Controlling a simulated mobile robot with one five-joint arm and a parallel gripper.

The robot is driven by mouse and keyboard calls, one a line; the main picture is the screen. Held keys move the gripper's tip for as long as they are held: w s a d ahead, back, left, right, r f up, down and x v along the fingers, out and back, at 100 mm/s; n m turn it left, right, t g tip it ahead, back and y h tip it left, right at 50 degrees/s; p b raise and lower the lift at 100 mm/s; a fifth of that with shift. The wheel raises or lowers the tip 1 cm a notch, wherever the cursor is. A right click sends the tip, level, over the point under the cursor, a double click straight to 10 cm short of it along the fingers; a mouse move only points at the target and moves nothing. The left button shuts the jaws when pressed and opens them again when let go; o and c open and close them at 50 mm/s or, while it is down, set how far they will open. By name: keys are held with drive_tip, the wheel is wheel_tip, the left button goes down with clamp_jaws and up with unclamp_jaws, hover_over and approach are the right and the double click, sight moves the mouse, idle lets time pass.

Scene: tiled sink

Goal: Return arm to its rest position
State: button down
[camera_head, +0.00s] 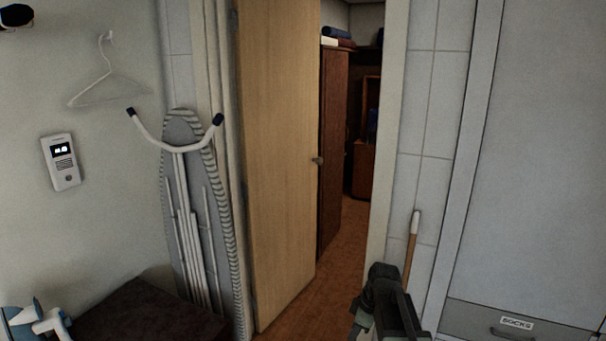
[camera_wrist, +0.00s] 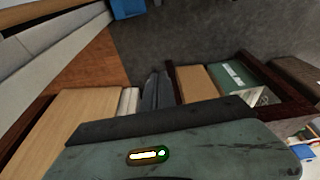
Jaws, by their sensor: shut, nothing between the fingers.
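My arm, with my gripper (camera_head: 383,282) at its dark end, stands folded low at the bottom right of centre in the head view. My gripper is shut and empty, and touches nothing that I can see. Its fingers are hard to make out against the arm. In the wrist view a grey-green panel with a small lit indicator fills the lower middle; I take it for part of my own body.
A half-open wooden door (camera_head: 278,150) leads to a room with a wardrobe (camera_head: 335,150). An ironing board (camera_head: 190,220) leans left of it. A dark chest (camera_head: 150,312) is at lower left. A wooden handle (camera_head: 411,250) stands behind my arm. A grey cabinet (camera_head: 540,150) is right.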

drive_tip(key=s+d+m+g+h, duration=0.1)
drive_tip(key=s+m+h, duration=0.1)
drive_tip(key=s+m, duration=0.9)
drive_tip(key=shift+m+h, duration=0.4)
drive_tip(key=shift+m, duration=1)
